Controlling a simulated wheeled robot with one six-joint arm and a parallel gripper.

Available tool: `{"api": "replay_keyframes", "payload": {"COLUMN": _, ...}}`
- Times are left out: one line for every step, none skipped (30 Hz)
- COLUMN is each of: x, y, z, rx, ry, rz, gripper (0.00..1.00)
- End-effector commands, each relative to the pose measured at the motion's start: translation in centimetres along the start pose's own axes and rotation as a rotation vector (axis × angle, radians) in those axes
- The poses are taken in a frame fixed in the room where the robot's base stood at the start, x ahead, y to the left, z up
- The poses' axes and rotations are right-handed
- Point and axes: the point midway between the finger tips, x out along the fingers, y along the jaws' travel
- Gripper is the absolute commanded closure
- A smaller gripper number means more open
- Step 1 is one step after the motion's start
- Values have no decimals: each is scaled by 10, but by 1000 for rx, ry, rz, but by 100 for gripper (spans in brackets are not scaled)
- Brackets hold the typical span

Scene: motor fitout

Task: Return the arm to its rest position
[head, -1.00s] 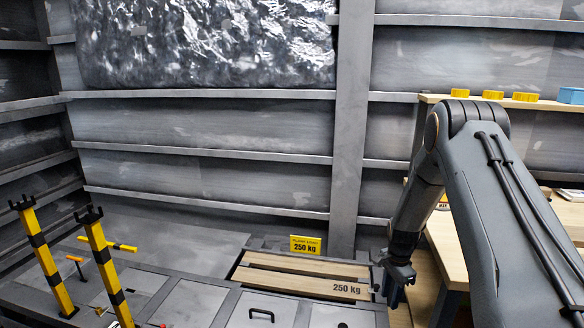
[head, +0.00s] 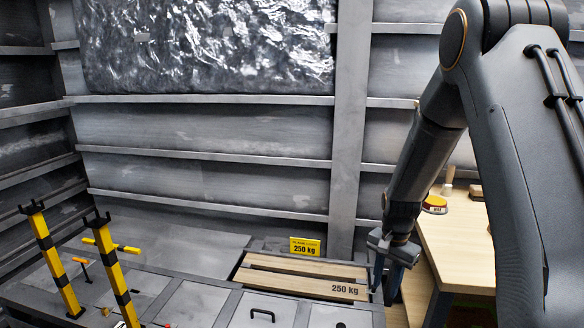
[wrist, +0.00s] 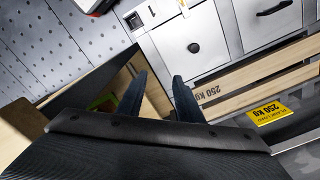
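My gripper (head: 387,283) hangs at the end of my arm on the right of the head view, pointing down. It is beside the right end of the wooden slatted platform (head: 305,266) marked 250 kg, and left of the wooden workbench. In the wrist view, my gripper (wrist: 160,88) shows two dark fingers standing apart with nothing between them. The slatted platform (wrist: 240,86) lies to the right of the fingers there. My arm's upper links fill the right side of the head view.
Yellow and black posts (head: 58,265) stand at the left. A yellow 250 kg sign (head: 305,247) stands behind the platform. Grey floor panels (head: 200,303) with a black handle lie in front. The workbench (head: 455,245) at right holds a round red and yellow tin (head: 435,205).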

Motion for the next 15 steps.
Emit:
{"api": "replay_keyframes", "payload": {"x": -26, "y": 7, "z": 18, "rx": -61, "ry": 4, "rz": -3, "gripper": 67}}
{"api": "replay_keyframes", "payload": {"x": -37, "y": 11, "z": 27, "rx": -99, "ry": 4, "rz": -3, "gripper": 67}}
{"api": "replay_keyframes", "payload": {"x": -51, "y": 18, "z": 40, "rx": -148, "ry": 3, "rz": -3, "gripper": 67}}
{"api": "replay_keyframes", "payload": {"x": -61, "y": 23, "z": 50, "rx": -186, "ry": 3, "rz": -3, "gripper": 67}}
{"api": "replay_keyframes", "payload": {"x": -71, "y": 28, "z": 60, "rx": -223, "ry": 3, "rz": -3, "gripper": 67}}
{"api": "replay_keyframes", "payload": {"x": -83, "y": 35, "z": 73, "rx": -274, "ry": 3, "rz": -4, "gripper": 67}}
{"api": "replay_keyframes", "payload": {"x": -92, "y": 41, "z": 83, "rx": -312, "ry": 3, "rz": -4, "gripper": 67}}
{"api": "replay_keyframes", "payload": {"x": -101, "y": 47, "z": 93, "rx": -349, "ry": 3, "rz": -4, "gripper": 67}}
{"api": "replay_keyframes", "payload": {"x": -112, "y": 55, "z": 107, "rx": -398, "ry": 2, "rz": -3, "gripper": 67}}
{"api": "replay_keyframes", "payload": {"x": -119, "y": 62, "z": 117, "rx": -436, "ry": 2, "rz": -4, "gripper": 67}}
{"api": "replay_keyframes", "payload": {"x": -127, "y": 68, "z": 128, "rx": -473, "ry": 2, "rz": -4, "gripper": 67}}
{"api": "replay_keyframes", "payload": {"x": -136, "y": 78, "z": 141, "rx": -522, "ry": 1, "rz": -3, "gripper": 67}}
{"api": "replay_keyframes", "payload": {"x": -142, "y": 84, "z": 151, "rx": -557, "ry": 1, "rz": -3, "gripper": 67}}
{"api": "replay_keyframes", "payload": {"x": -148, "y": 91, "z": 160, "rx": -591, "ry": 1, "rz": -4, "gripper": 67}}
{"api": "replay_keyframes", "payload": {"x": -154, "y": 99, "z": 172, "rx": -635, "ry": 1, "rz": -3, "gripper": 67}}
